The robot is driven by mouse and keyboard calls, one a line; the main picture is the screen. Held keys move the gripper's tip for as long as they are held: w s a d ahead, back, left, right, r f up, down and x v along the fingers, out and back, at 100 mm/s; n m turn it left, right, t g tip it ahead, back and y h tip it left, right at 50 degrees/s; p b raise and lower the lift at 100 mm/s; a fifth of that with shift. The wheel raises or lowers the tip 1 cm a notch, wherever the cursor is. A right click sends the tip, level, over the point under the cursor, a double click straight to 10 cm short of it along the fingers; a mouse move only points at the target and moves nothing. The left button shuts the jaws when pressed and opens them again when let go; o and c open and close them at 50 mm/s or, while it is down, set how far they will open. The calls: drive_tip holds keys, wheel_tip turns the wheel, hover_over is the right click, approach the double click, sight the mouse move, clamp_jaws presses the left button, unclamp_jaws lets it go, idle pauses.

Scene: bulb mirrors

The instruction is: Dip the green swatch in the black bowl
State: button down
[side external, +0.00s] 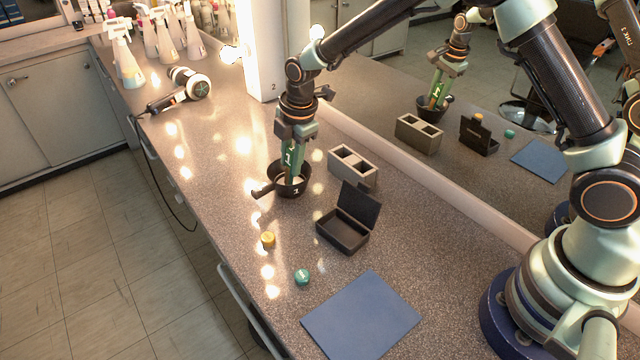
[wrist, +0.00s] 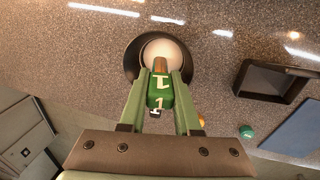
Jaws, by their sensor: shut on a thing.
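The black bowl (side external: 284,189) stands on the speckled counter, with a handle pointing left and a white mark on its front. In the wrist view the bowl (wrist: 133,60) shows pale contents. My gripper (side external: 290,167) points down over the bowl and is shut on the green swatch (wrist: 160,92). The swatch bears white marks and has a brownish end that points into the bowl's opening. In the side view the lower end is hidden by the bowl's wall. I cannot tell whether it touches the contents.
A grey two-compartment box (side external: 341,174) and an open dark box (side external: 340,236) stand right of the bowl. A yellow cap (side external: 268,240), a teal cap (side external: 302,277) and a blue mat (side external: 361,318) lie nearer. A hair dryer (side external: 190,85) lies behind. A mirror (side external: 385,85) runs along the right.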

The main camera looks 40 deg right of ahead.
sight(293, 148)
idle(0.3)
drive_tip(key=shift+s+d+r, duration=0.1)
drive_tip(key=shift+s+r, duration=0.1)
drive_tip(key=shift+r, duration=0.8)
drive_tip(key=shift+s+r, duration=0.2)
drive_tip(key=shift+r, duration=0.8)
drive_tip(key=shift+s+d+r, duration=0.1)
drive_tip(key=shift+s+r, duration=0.1)
drive_tip(key=shift+r, duration=0.8)
drive_tip(key=shift+r, duration=2.5)
